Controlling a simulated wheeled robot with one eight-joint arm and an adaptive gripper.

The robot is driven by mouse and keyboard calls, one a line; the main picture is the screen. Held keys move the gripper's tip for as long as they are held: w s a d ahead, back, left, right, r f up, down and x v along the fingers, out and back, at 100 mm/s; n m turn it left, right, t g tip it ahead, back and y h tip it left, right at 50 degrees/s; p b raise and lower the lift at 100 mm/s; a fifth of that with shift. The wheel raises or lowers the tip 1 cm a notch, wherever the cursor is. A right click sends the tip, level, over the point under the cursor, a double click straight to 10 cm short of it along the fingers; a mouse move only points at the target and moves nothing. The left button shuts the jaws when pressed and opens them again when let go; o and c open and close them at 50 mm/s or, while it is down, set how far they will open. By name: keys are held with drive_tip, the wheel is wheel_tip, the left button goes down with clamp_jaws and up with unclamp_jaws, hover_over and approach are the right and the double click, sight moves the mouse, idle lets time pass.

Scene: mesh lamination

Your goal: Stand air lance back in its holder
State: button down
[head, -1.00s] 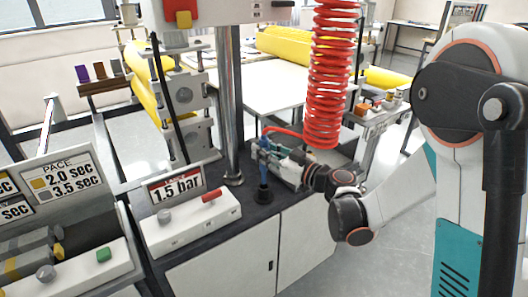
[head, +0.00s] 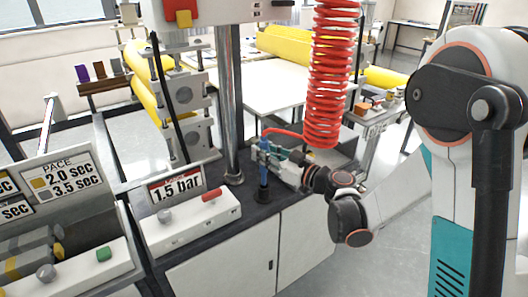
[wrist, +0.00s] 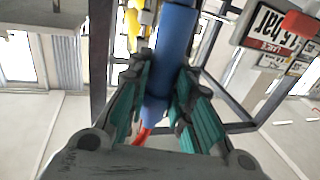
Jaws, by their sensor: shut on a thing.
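The blue air lance (head: 263,176) is upright in the head view, above the dark bench top. Its lower end meets or sits just over a small black round holder (head: 262,197); I cannot tell how deep it is inside. My gripper (head: 272,156) is shut on the lance's upper part from the right. In the wrist view the blue lance (wrist: 175,45) runs between the two teal-padded fingers (wrist: 163,98). The holder cannot be made out in the wrist view.
A red coiled hose (head: 330,75) hangs above my gripper, with a thin red line to the lance. A steel post (head: 229,110) stands left of the lance. A white control box (head: 190,218) with a 1.5 bar sign (head: 176,187) sits at front left.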

sight(264, 172)
drive_tip(key=shift+f, duration=2.45)
drive_tip(key=c, duration=1.3)
unclamp_jaws()
drive_tip(key=shift+c, duration=0.2)
drive_tip(key=v, duration=0.7)
drive_tip(key=shift+s+d, duration=0.2)
